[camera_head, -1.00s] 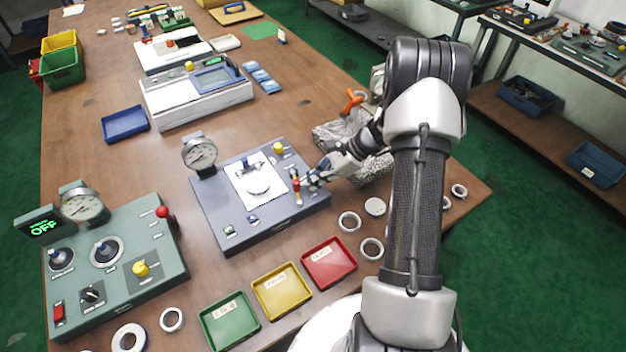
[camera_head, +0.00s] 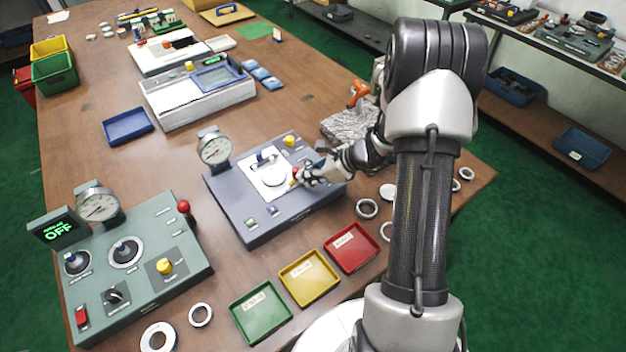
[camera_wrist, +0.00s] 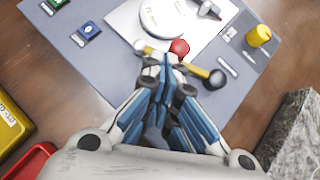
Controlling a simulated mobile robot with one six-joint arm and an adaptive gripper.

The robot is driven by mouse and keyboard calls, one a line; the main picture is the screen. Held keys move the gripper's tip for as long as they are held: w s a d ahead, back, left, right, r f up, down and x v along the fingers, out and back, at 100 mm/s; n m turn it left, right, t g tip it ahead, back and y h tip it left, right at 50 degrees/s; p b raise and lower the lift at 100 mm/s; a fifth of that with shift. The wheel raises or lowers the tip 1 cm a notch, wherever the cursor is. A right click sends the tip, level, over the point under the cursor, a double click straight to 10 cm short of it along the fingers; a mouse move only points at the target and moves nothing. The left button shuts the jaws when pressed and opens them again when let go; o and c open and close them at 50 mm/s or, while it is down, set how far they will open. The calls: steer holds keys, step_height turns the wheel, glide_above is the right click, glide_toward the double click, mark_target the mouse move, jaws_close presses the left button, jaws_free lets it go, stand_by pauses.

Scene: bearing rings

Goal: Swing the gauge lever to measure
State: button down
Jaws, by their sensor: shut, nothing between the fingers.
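A blue-grey gauge box (camera_head: 236,215) stands mid-table with a round dial (camera_head: 214,148) at its back left. A pale ring (camera_wrist: 160,18) lies on its white plate (camera_head: 262,160), partly cut off in the wrist view. The lever's red ball (camera_wrist: 179,47) sits just beyond my fingertips, close to the ring; it also shows in the head view (camera_head: 295,173). A brass-coloured bar with a black end (camera_wrist: 217,78) passes by my fingers. My gripper (camera_wrist: 165,64) is shut and empty, over the box by the lever. Whether it touches the lever is unclear; my fingers partly hide it.
Green (camera_head: 262,335), yellow (camera_head: 308,300) and red (camera_head: 352,268) trays stand in front of the box. A green control box (camera_head: 140,285) with a red-ball lever is at left. A grey rough block (camera_head: 345,124) and loose rings (camera_head: 367,209) lie right.

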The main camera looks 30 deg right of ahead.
steer(key=shift+w+a+b, duration=0.3)
steer(key=shift+w+a, duration=0.65)
steer(key=shift+a, duration=0.2)
steer(key=shift+w, duration=0.1)
stand_by(0.3)
stand_by(0.9)
